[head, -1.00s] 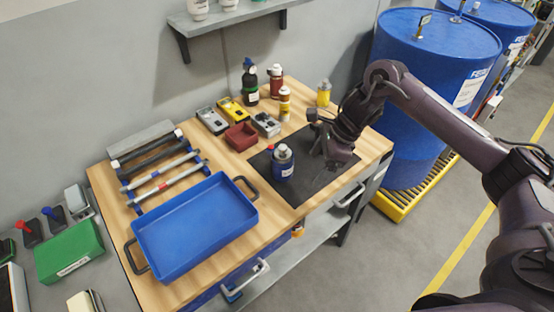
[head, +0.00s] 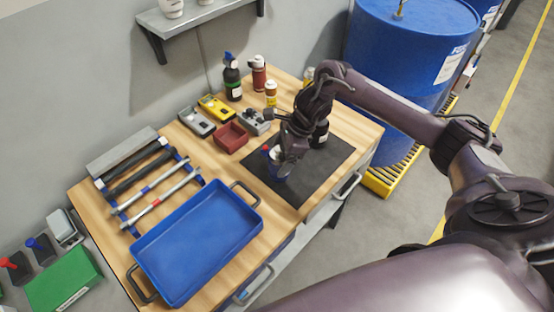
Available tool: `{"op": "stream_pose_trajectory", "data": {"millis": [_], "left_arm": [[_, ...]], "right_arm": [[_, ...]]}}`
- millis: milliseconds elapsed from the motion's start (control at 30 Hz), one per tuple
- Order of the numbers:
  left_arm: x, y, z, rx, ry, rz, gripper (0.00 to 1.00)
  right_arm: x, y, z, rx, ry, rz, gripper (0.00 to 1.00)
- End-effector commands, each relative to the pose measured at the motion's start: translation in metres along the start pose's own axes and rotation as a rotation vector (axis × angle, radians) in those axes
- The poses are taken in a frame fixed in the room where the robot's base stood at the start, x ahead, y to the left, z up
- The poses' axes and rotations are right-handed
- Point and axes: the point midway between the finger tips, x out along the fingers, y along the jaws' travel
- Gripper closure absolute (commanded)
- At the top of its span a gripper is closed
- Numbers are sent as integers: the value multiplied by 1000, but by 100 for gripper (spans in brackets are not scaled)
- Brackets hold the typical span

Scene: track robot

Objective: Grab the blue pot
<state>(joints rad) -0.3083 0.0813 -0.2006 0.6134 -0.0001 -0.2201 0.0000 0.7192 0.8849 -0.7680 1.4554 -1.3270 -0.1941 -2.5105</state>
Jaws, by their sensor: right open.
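The blue pot (head: 276,172) is a small blue container with a pale top, standing on the dark mat (head: 318,177) on the wooden worktop. My right gripper (head: 287,170) is open and right at the pot, covering part of it. The fingers hide the pot's right side, so I cannot tell whether they touch it or how far they reach around it. My left gripper does not show.
A blue tray (head: 198,240) with dark handles lies to the left. A red bin (head: 230,137), meters and several bottles stand behind. A dark bottle-like shape (head: 320,135) is close behind my right gripper. The mat's front part is clear.

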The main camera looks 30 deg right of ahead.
Motion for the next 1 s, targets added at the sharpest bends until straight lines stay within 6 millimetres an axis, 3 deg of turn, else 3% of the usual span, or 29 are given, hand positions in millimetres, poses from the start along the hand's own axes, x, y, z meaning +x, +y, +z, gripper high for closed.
{"op": "stream_pose_trajectory", "data": {"millis": [33,200,433,800,1000], "left_arm": [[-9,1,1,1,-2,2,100],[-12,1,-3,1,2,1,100],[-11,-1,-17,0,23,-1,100],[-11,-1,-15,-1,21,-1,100],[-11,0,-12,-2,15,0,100]], "right_arm": [[5,2,2,2,0,5,17],[23,0,1,1,0,1,17],[25,0,0,-1,0,0,17],[25,0,0,-1,0,0,65],[24,0,1,-1,-2,-1,67]]}}
